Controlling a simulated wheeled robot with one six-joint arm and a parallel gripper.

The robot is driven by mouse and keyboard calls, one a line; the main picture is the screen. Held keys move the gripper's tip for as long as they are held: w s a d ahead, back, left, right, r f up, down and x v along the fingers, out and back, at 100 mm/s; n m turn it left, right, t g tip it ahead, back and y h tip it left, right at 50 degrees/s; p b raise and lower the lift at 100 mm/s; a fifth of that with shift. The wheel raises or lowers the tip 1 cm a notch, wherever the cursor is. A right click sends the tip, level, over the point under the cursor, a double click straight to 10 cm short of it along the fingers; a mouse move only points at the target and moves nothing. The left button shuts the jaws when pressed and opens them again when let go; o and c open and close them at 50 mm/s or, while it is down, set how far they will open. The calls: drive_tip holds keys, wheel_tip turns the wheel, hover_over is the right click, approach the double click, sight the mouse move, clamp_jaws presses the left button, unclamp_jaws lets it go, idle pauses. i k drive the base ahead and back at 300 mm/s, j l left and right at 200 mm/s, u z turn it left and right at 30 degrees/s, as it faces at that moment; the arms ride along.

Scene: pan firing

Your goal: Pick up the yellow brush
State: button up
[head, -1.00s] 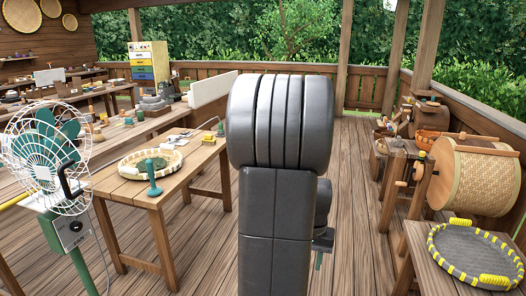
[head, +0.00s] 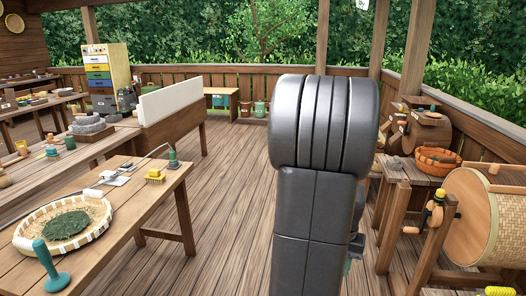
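A small yellow brush (head: 155,176) lies on the wooden table (head: 130,210) at the left, near its right edge. It is behind the round basket and in front of a green-handled tool. My dark grey arm stands upright in the middle of the head view. Only a small dark part of what looks like my gripper (head: 355,246) shows beside the arm's right edge, well to the right of the brush and apart from it. The arm hides the rest, so its fingers cannot be made out. A bit of green shows just below that part.
On the same table are a shallow basket (head: 100,208) with dark green stuff, a teal stamp-like tool (head: 50,270) and a green-handled tool (head: 173,160). A woven drum (head: 495,220) with a crank stands at the right. Wooden floor (head: 235,190) lies clear between.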

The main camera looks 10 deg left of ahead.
sight(153, 176)
drive_tip(key=i+u, duration=0.25)
drive_tip(key=i, duration=0.3)
drive_tip(key=i+l+u, duration=0.25)
drive_tip(key=i, duration=0.35)
drive_tip(key=i+l+u, duration=0.25)
drive_tip(key=i, duration=0.3)
drive_tip(key=i+u, duration=0.3)
drive_tip(key=u, duration=0.15)
drive_tip(key=i+l+u, duration=0.1)
drive_tip(key=i+u, duration=0.15)
drive_tip(key=u, duration=0.25)
drive_tip(key=i+l+u, duration=0.2)
drive_tip(key=u, duration=0.25)
drive_tip(key=i+l+u, duration=0.25)
drive_tip(key=u, duration=0.25)
drive_tip(key=i+l+u, duration=0.35)
drive_tip(key=l+u, duration=0.15)
drive_tip(key=l, duration=0.2)
drive_tip(key=i+l+u, duration=0.1)
drive_tip(key=l+u, duration=0.15)
drive_tip(key=l, duration=0.15)
